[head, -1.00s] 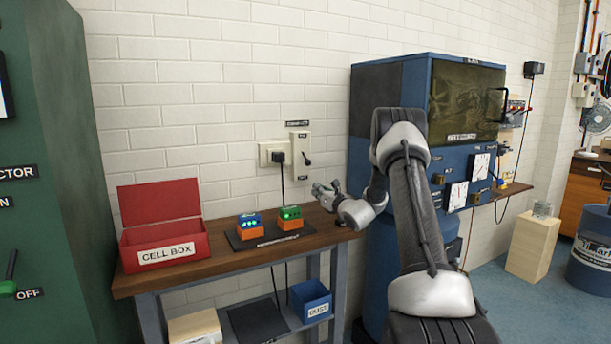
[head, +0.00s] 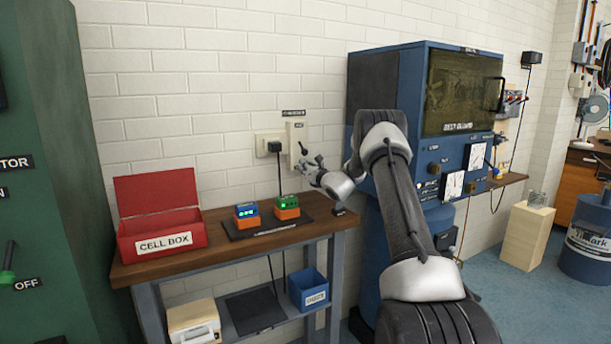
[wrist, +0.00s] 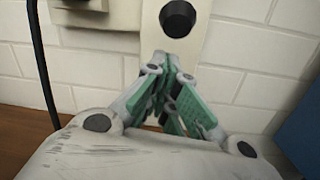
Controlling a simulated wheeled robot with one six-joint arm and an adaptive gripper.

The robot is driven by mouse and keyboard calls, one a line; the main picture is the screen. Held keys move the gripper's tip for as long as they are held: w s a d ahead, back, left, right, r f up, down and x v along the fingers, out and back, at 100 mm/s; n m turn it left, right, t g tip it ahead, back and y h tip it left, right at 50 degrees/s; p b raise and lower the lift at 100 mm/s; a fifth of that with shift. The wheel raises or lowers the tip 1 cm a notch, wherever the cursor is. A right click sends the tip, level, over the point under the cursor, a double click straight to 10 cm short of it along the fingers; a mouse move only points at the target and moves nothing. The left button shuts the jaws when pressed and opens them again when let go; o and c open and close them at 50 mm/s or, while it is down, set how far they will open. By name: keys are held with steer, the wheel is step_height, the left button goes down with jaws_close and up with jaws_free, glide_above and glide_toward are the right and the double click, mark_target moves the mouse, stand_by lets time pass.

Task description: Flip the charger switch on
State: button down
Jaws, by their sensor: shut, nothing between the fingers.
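The charger switch is a pale wall plate (head: 296,134) above the bench, with a small dark lever (head: 303,148) on its front. In the wrist view, the plate (wrist: 213,12) carries a round black knob end (wrist: 178,18), just beyond my fingers. My gripper (head: 308,160) is shut and empty, close in front of the plate's lower part. In the wrist view, my gripper's green and grey fingers (wrist: 168,85) are together below the knob and look apart from it. The gripper hides the plate's lower end in the head view. I cannot tell the lever's exact position.
A black socket plug (head: 274,147) with a hanging cable is left of the switch. The red cell box (head: 160,235) is at left. A blue machine (head: 400,90) stands close right.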

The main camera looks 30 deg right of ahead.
steer(key=shift+s+r, duration=0.3)
steer(key=shift+r, duration=0.3)
steer(key=shift+s+r+g, duration=0.1)
steer(key=shift+g, duration=0.2)
steer(key=shift+s+r, duration=0.1)
steer(key=shift+s, duration=0.05)
